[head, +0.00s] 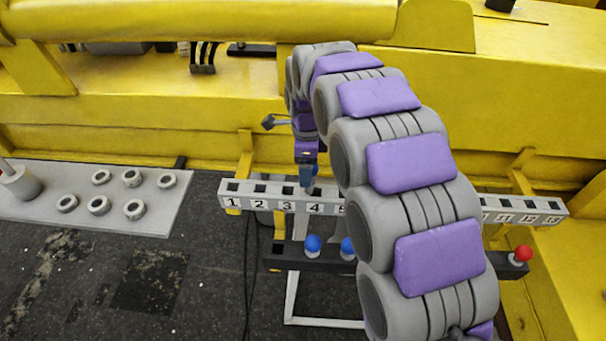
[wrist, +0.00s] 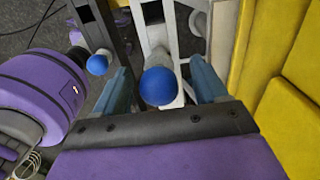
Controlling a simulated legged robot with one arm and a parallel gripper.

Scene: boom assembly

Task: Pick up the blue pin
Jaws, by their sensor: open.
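In the wrist view a blue round-headed pin (wrist: 159,87) with a pale shaft sits between the two blue-grey fingers of my gripper (wrist: 160,88). The fingers are apart, with a visible gap on each side of the head. In the head view my gripper (head: 308,180) points down over the numbered grey rail (head: 265,201) near slot 4, and the pin there is mostly hidden by the fingers. Two other blue pins, a left one (head: 313,244) and a right one (head: 347,249), stand in the dark lower rail (head: 290,262). One more blue head (wrist: 97,64) shows left in the wrist view.
A red-headed pin (head: 522,254) stands at the right end of the dark rail. A grey plate (head: 85,208) with several rings lies at the left. Yellow structure (head: 150,100) runs behind the rails. My arm covers the rail's middle numbers.

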